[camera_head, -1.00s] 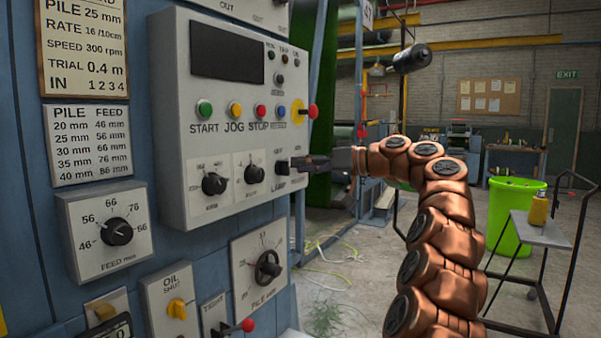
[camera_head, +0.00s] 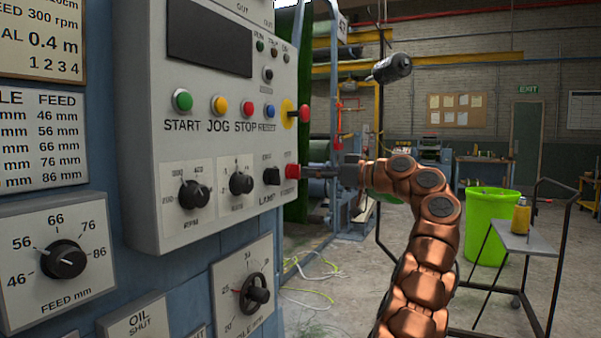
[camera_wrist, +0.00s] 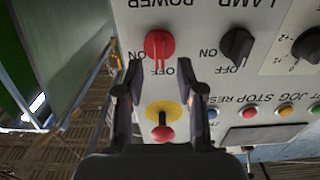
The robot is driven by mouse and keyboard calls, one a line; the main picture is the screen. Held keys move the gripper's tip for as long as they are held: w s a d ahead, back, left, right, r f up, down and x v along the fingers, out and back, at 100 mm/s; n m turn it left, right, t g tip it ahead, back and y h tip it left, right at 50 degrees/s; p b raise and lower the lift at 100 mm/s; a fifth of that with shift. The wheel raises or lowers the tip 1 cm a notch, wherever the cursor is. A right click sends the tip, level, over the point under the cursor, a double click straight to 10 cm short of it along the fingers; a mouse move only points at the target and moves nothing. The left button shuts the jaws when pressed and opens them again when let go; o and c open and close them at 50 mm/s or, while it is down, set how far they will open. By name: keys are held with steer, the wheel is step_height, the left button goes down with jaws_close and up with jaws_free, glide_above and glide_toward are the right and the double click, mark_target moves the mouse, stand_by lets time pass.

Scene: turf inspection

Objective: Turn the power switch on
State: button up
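The power switch is a red rotary knob (camera_wrist: 159,44) on the pale control panel, next to the word POWER in the wrist view. Its pale pointer lines face the OFF mark. It also shows in the head view (camera_head: 291,171) at the panel's lower right corner. My gripper (camera_wrist: 160,66) is open, with its two dark fingers apart on either side of the knob's near side in the wrist view. I cannot tell whether they touch it. In the head view, my gripper (camera_head: 318,171) is just right of the knob.
The black lamp switch (camera_wrist: 236,45) sits beside the power knob. A red push knob on a yellow disc (camera_wrist: 162,113) lies between my fingers' lower parts in the wrist view. START, JOG, STOP and RESET buttons line the panel. A cart (camera_head: 520,240) stands right, apart.

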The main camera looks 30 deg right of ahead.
mark_target(295, 172)
steer(key=x, duration=0.4)
steer(key=shift+w, duration=0.1)
jaws_close()
stand_by(0.3)
